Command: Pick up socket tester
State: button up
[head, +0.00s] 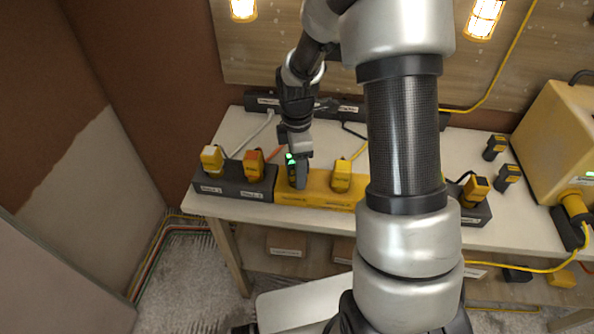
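A small dark device with lit green lights (290,160), which looks like the socket tester, stands at the left part of the yellow socket block (311,200) on the bench. My gripper (298,178) points down right at this device, and a grey finger covers much of it. The finger gap is hidden, so I cannot tell whether the fingers are closed on the device or just around it. The device appears to be still at the socket block; its lower end is hidden.
Yellow plugs stand close by: one (341,175) to the right, an orange-topped one (253,164) and another (212,158) on the dark block (232,186) to the left. Cords run behind them. Black-and-yellow devices (495,147) and a large yellow case (560,135) are at the right.

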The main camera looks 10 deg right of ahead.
jog(key=c, duration=1.4)
jog(key=shift+o, duration=0.2)
notch_tip(320, 180, up, 10)
jog(key=shift+r, duration=0.1)
